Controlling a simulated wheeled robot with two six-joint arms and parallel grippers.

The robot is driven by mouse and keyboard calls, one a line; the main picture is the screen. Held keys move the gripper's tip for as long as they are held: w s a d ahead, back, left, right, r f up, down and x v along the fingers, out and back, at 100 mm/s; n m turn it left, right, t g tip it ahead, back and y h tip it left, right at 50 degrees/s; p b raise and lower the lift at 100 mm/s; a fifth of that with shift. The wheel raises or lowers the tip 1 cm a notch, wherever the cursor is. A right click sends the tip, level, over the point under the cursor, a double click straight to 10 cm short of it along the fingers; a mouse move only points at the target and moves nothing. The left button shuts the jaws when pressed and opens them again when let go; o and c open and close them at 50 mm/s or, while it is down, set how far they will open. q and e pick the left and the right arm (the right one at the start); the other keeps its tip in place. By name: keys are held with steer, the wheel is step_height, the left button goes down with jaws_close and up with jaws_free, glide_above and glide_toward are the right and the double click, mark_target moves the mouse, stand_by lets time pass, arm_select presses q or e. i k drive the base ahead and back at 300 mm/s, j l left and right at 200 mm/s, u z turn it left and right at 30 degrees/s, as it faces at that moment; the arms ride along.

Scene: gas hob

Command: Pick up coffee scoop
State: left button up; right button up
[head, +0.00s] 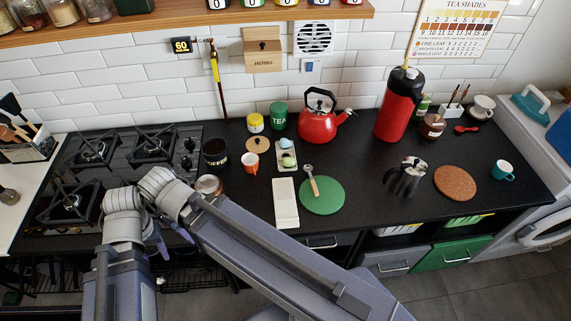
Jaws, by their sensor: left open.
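A scoop with a round metal bowl and a pale wooden handle (313,184) lies on a round green mat (325,203) at the middle of the black counter. A small red scoop-like item (466,129) lies at the back right; I cannot tell which is the coffee scoop. My left gripper (175,240) is mostly hidden behind my own arm at the counter's front left. It is open, well left of the green mat and apart from both items. My right gripper is not in view.
A white tray (286,212) stands left of the mat. A moka pot (406,178) and a cork mat (455,184) are to the right. A red kettle (318,122) and red flask (399,105) stand behind. A copper-coloured pot (209,185) sits near my arm.

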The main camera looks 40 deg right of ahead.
mark_target(308, 169)
steer(key=l+z, duration=0.15)
steer(key=z, duration=1.4)
